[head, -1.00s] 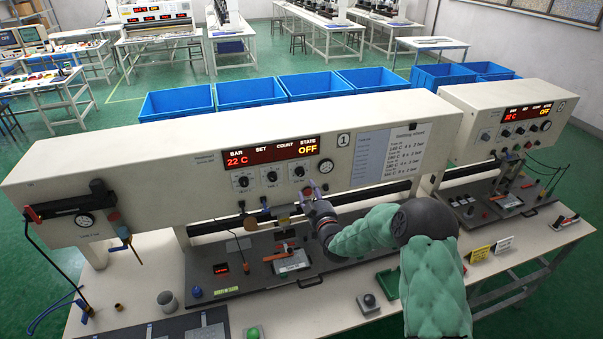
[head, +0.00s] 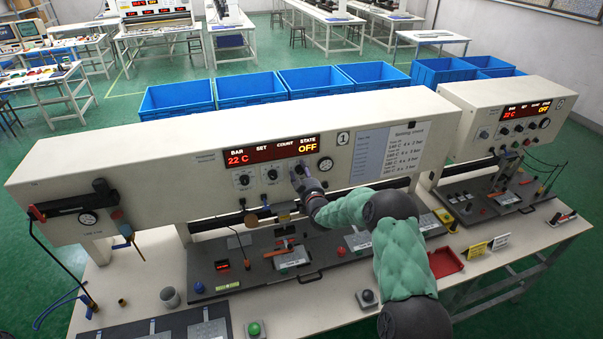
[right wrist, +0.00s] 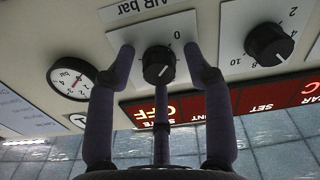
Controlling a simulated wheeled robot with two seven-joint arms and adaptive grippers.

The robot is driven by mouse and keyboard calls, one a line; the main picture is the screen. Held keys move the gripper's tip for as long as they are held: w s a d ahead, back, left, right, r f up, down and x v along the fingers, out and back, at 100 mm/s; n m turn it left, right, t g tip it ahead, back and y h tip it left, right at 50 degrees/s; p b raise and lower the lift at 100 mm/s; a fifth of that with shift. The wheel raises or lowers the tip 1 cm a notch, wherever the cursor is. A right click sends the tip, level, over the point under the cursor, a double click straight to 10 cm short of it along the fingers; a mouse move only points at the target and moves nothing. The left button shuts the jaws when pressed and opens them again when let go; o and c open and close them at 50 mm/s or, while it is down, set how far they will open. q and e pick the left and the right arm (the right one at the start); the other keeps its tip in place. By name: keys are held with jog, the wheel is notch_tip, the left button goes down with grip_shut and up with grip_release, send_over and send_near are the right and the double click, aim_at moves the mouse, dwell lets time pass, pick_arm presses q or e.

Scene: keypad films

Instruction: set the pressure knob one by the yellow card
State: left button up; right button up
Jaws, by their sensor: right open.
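The air pressure knob (right wrist: 158,66), black with a white pointer line and an "AIR bar" label, is on the front of machine 1 (head: 130,165). My right gripper (right wrist: 160,50) is open, with its fingers on either side of the knob; I cannot tell whether they touch it. In the head view my right gripper (head: 301,178) covers most of the knob, the rightmost of the three under the red display (head: 272,151). The display reads 22 C and OFF. The yellow card (head: 474,250) lies on the table at the right, its print too small to read. My left gripper is out of view.
A round gauge (head: 325,165) sits right of the knob, and another knob (head: 272,174) is on its left. A settings sheet (head: 392,152) is on the panel. A white card (head: 500,242) lies beside the yellow one. A red tray (head: 446,263) is near my right arm.

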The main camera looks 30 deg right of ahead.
grip_shut()
jog(key=shift+b, duration=0.7)
jog(key=m+b, duration=1)
jog(key=b, duration=0.7)
jog(key=shift+d+f+m, duration=0.1)
jog(key=shift+m, duration=0.3)
jog(key=m+b, duration=1.1)
jog(key=b, duration=0.5)
jog(key=shift+b, duration=0.35)
jog(key=shift+d+r+m+b, duration=0.1)
jog(key=shift+r+m+b, duration=0.1)
jog(key=shift+m+b, duration=0.85)
